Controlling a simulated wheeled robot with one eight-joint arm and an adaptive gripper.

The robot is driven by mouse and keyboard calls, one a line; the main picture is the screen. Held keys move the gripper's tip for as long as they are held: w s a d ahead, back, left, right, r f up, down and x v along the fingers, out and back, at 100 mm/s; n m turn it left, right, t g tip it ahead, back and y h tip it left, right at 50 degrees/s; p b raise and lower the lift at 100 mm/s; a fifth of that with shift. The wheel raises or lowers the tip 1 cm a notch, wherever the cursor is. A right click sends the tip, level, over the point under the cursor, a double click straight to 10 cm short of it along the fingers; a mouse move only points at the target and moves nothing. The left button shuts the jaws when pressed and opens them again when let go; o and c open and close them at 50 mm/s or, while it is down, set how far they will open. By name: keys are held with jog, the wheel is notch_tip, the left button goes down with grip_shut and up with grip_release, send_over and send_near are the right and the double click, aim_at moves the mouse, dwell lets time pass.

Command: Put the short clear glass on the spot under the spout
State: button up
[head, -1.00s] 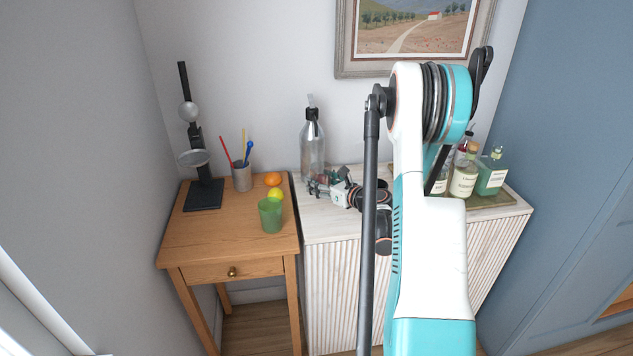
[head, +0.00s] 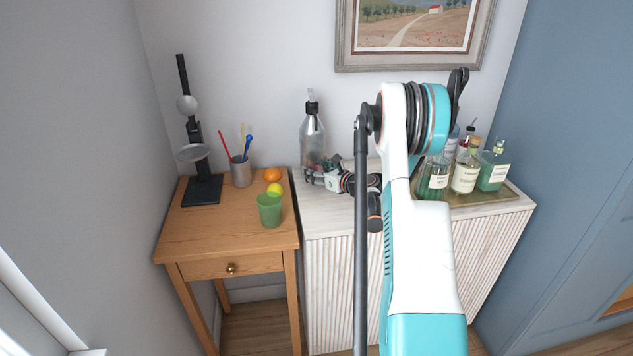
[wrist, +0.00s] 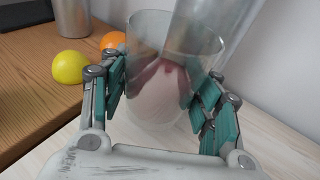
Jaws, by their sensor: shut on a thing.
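My gripper (wrist: 160,100) is shut on the short clear glass (wrist: 165,85), which stands upright between its fingers in the wrist view. In the head view my gripper (head: 322,180) is low over the pale cabinet top, in front of a clear siphon bottle (head: 312,142) with a dark head and spout. The glass is too small to make out there. The siphon bottle also shows close behind the glass in the wrist view (wrist: 222,22). The spot under the spout cannot be made out. Whether the glass touches the cabinet top is unclear.
On the wooden table (head: 190,232) left are a green tumbler (head: 269,211), lemon (head: 275,188), orange (head: 272,174), pen cup (head: 240,173) and a black stand (head: 203,190). A tray (head: 505,198) with several bottles stands right. The pale cabinet front (head: 330,285) is clear.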

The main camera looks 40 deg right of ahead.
notch_tip(320, 180, down, 3)
jog(key=shift+f+b, duration=0.2)
jog(key=shift+b, duration=0.4)
jog(key=shift+w+d+f+b, duration=0.1)
jog(key=shift+w+f+b, duration=0.05)
jog(key=shift+f+b, duration=0.15)
jog(key=shift+r, duration=0.1)
jog(key=o, duration=1.4)
